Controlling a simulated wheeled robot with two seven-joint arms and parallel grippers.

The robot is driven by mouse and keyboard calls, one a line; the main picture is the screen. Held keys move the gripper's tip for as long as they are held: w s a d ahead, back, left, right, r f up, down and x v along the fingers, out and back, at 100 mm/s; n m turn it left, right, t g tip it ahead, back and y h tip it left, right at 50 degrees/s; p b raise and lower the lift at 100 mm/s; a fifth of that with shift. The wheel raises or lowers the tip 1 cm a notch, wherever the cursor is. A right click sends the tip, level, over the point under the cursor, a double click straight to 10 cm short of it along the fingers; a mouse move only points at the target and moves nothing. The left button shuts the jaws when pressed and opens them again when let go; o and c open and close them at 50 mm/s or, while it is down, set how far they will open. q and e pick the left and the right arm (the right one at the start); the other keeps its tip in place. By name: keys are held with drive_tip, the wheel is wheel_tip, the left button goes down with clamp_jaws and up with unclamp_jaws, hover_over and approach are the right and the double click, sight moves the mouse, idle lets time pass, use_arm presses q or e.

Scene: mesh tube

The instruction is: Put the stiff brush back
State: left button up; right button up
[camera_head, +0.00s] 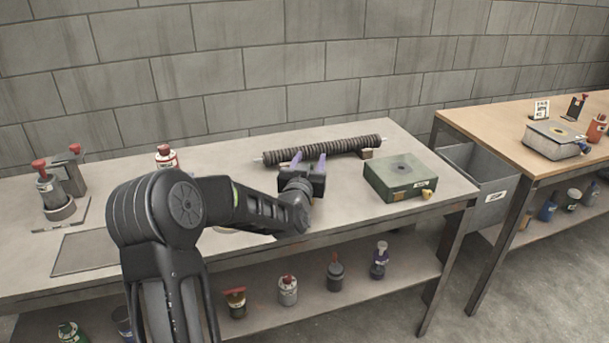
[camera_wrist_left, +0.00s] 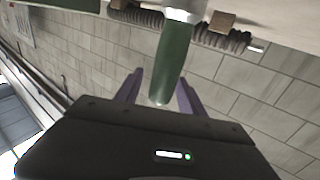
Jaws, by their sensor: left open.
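My left gripper (camera_head: 309,160), with purple fingers, is over the work table in front of the dark ribbed tube (camera_head: 330,149). It is open. In the left wrist view, a green handle (camera_wrist_left: 171,70) with a pale metal collar at its upper end lies between or just beyond the spread fingers. I take it for the stiff brush; its bristles are not visible. I cannot tell whether either finger touches it. In the head view the handle is hidden by my gripper. My right gripper is not in view.
The tube rests on small blocks near the wall. A green box (camera_head: 401,177) stands right of my gripper. A red-topped can (camera_head: 166,157) and a red-capped device (camera_head: 52,190) stand left. Several bottles line the lower shelf (camera_head: 262,290). A grey bin (camera_head: 478,185) hangs between the tables.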

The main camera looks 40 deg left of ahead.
use_arm(q)
drive_tip(key=b+v, duration=0.1)
drive_tip(key=v, duration=1)
drive_tip(key=shift+s, duration=0.2)
drive_tip(key=shift+d, duration=0.15)
